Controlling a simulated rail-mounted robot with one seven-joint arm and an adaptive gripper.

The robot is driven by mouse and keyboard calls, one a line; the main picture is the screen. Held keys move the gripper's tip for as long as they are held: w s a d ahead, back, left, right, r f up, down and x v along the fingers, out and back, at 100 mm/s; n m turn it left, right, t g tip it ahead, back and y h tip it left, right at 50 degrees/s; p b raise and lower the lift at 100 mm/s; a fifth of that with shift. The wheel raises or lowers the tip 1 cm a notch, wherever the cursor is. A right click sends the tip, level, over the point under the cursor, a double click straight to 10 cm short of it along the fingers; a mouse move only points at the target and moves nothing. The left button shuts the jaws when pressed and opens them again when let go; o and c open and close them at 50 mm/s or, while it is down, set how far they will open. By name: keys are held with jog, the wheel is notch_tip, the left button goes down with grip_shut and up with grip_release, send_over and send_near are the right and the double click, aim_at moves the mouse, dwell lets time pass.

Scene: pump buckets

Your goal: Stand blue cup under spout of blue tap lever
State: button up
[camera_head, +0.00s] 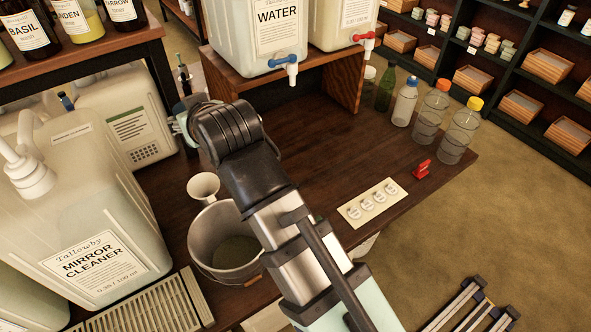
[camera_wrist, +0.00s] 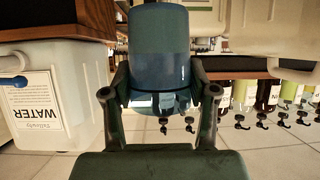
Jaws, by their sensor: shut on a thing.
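The blue cup (camera_wrist: 158,40) fills the upper middle of the wrist view, between the two fingers of my gripper (camera_wrist: 158,92), which is shut on it. The blue tap lever (camera_head: 289,60) is on the white WATER container (camera_head: 233,45), on a raised wooden stand, to the right of and apart from my gripper. Its white spout (camera_head: 292,75) points down. The tap also shows at the left edge of the wrist view (camera_wrist: 15,82).
A metal bucket (camera_head: 204,240) and a white funnel-like cup (camera_head: 203,187) stand below my arm. A large MIRROR CLEANER canister (camera_head: 75,215) is at left. A second container has a red tap (camera_head: 364,38). Several bottles (camera_head: 428,115) stand at right. The tabletop under the taps looks clear.

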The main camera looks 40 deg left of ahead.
jog(key=w+d+f+m+t, duration=0.1)
jog(key=w+f, duration=0.3)
jog(key=w, duration=0.6)
jog(key=w+d+f+m+t+h+b, duration=0.1)
jog(key=w+f, duration=0.4)
jog(key=w, duration=0.4)
jog(key=w+d+f+m+t, duration=0.1)
jog(key=w+f, duration=0.3)
jog(key=w, duration=0.6)
jog(key=f, duration=1.3)
jog(key=f+p, duration=0.1)
jog(key=f, duration=0.5)
jog(key=shift+s+a+f, duration=0.2)
jog(key=shift+s+f, duration=0.05)
jog(key=shift+f, duration=0.1)
jog(key=shift+f, duration=0.25)
jog(key=o, duration=1.3)
jog(key=shift+r, duration=0.1)
jog(key=shift+r, duration=0.1)
jog(key=shift+d+r, duration=0.1)
jog(key=shift+r, duration=0.05)
jog(key=b+v, duration=0.1)
jog(key=v, duration=1)
jog(key=shift+s+d+r+b, duration=0.2)
jog(key=shift+d+r+b, duration=0.05)
jog(key=shift+b, duration=0.05)
